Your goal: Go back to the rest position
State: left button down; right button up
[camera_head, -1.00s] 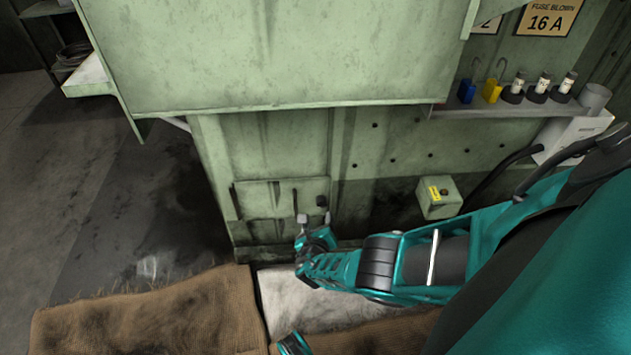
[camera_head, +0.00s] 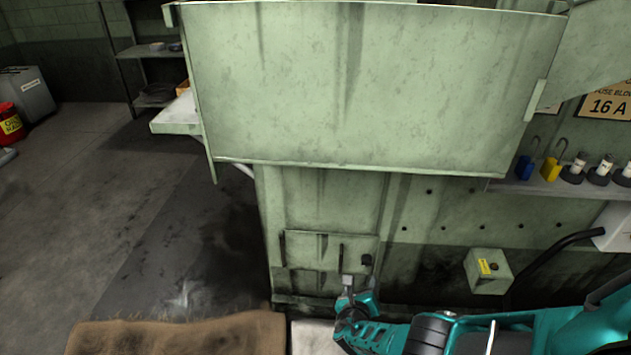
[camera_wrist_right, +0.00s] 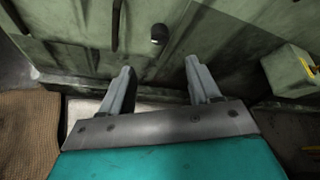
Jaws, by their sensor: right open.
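My right gripper (camera_head: 357,283) is at the bottom of the head view, in front of the low panel of the green machine (camera_head: 370,85). In the right wrist view its two grey fingers (camera_wrist_right: 160,85) stand wide apart with nothing between them. A dark knob (camera_wrist_right: 158,34) on the machine panel is beyond the fingertips, apart from them. My teal right arm comes in from the lower right. My left gripper is not in either view now.
A shelf (camera_head: 560,188) at the right holds a blue padlock (camera_head: 524,168), a yellow padlock (camera_head: 551,169) and several fuses. A small box with a button (camera_head: 488,270) is on the machine's lower right. Brown matting (camera_head: 185,335) lies below. Open floor (camera_head: 75,200) is at the left.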

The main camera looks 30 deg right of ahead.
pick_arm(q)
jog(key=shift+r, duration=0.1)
pick_arm(e)
jog(key=s+a+m+g, duration=0.2)
jog(key=s+a+m, duration=0.4)
jog(key=m, duration=0.4)
jog(key=s+a+r+m+g+y, duration=0.55)
jog(key=s+a+r+m, duration=0.25)
jog(key=s+r+m, duration=0.6)
jog(key=s+a+r+m+t+y, duration=0.1)
jog(key=s+r+m+y, duration=0.3)
jog(key=r+m, duration=0.45)
jog(key=w+a+f+n+t+y, duration=0.25)
jog(key=w+a+f+t, duration=0.3)
jog(key=w+t, duration=0.3)
pick_arm(q)
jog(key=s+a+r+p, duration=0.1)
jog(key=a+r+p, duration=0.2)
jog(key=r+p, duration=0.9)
jog(key=p, duration=0.4)
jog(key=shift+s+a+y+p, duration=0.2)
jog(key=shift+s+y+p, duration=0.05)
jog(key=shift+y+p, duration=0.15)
pick_arm(e)
notch_tip(320, 180, up, 13)
jog(key=s+d+m+g+h, duration=0.1)
jog(key=d, duration=0.1)
jog(key=shift+d, duration=0.2)
